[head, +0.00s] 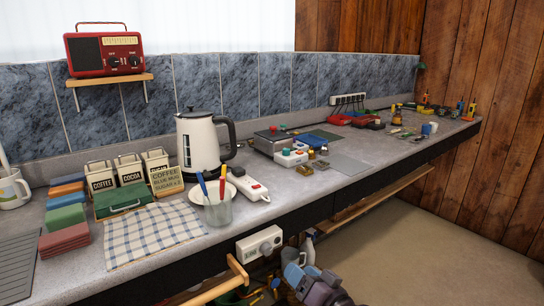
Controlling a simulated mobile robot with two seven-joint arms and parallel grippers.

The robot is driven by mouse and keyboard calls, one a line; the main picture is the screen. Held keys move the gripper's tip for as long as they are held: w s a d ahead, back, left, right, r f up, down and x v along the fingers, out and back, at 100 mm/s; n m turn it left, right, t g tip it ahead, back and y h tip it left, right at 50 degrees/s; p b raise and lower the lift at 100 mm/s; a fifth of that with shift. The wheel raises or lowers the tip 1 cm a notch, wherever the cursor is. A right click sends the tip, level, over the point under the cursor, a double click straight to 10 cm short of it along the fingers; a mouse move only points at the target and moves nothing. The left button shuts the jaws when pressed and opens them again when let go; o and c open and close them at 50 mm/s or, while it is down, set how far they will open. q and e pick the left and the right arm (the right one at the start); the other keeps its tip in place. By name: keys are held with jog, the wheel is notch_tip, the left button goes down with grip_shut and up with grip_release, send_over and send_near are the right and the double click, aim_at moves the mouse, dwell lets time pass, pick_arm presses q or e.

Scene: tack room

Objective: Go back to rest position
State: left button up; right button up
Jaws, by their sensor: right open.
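My right gripper (303,273) shows at the bottom edge, just right of the middle, as blue-grey blocky parts. It is open, low in front of the counter (345,160) and below its top. I see nothing held in it. Its lower part and the arm behind it are cut off by the frame. My left gripper is not in view.
The counter holds a kettle (199,146), canisters, a checked cloth (150,233), a cup with pens (217,207) and tools. A wooden rail (210,287) and hanging items are under its front edge, close to my right gripper. The floor (440,250) at right is clear.

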jog(key=s+d+f+g+h+p, duration=0.1)
jog(key=s+d+f+h, duration=0.2)
jog(key=s, duration=0.7)
jog(key=s+d+f+n+g+h+p, duration=0.1)
jog(key=s+d+f+h, duration=0.2)
jog(key=s+d+f, duration=0.5)
jog(key=s+d+f+g+h+p, duration=0.1)
jog(key=s+d+f+h, duration=0.3)
jog(key=s+d, duration=0.5)
jog(key=s+f, duration=0.1)
jog(key=s, duration=0.4)
jog(key=shift+f+n+g, duration=0.2)
jog(key=shift+n+g, duration=0.1)
jog(key=shift+s, duration=0.1)
